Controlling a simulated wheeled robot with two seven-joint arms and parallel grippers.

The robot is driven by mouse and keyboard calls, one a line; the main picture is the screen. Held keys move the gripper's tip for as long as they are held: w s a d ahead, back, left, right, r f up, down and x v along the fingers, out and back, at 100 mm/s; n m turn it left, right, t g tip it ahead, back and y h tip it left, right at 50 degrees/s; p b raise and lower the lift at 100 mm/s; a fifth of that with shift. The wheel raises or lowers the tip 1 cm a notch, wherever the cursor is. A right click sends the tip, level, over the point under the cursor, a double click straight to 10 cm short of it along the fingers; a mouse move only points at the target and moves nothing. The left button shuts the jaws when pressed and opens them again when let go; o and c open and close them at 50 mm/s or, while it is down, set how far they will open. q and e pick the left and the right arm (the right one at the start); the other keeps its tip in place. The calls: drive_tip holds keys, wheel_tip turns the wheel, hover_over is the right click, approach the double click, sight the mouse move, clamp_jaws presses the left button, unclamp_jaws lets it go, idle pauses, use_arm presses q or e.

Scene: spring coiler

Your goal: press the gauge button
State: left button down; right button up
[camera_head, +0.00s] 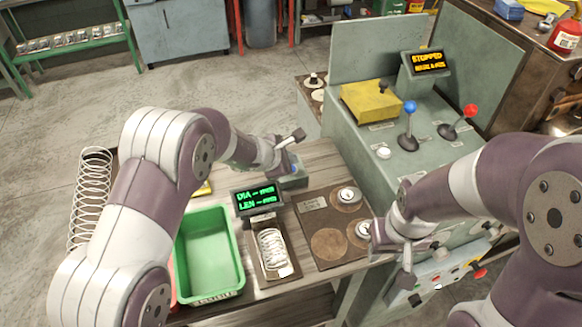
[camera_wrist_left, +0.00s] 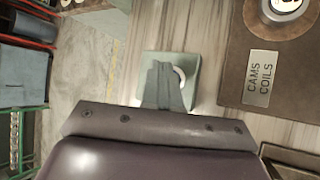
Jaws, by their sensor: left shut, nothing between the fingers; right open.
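A small grey-green box (camera_head: 293,178) stands on the wooden bench, behind the gauge display (camera_head: 257,199), which reads DIA and LEN in green. In the left wrist view the same box (camera_wrist_left: 192,98) carries a round pale button (camera_wrist_left: 182,74), partly hidden by my fingers. My left gripper (camera_head: 286,163) is shut and empty, over the box; it also shows in the left wrist view (camera_wrist_left: 164,75). I cannot tell whether the fingertips touch the button. A coiled spring (camera_head: 271,250) lies in the tray in front of the display. My right gripper (camera_head: 393,262) is open and empty.
A green bin (camera_head: 209,250) stands left of the gauge. A brown board (camera_head: 315,225) with round pads lies to its right. The coiler (camera_head: 375,140) has blue and red levers and a screen reading STOPPED. A tall wire spring (camera_head: 90,200) stands at left.

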idle(0.8)
use_arm(q)
drive_tip(key=shift+f+b, duration=0.5)
drive_tip(key=shift+b, duration=0.15)
drive_tip(key=shift+s, duration=0.1)
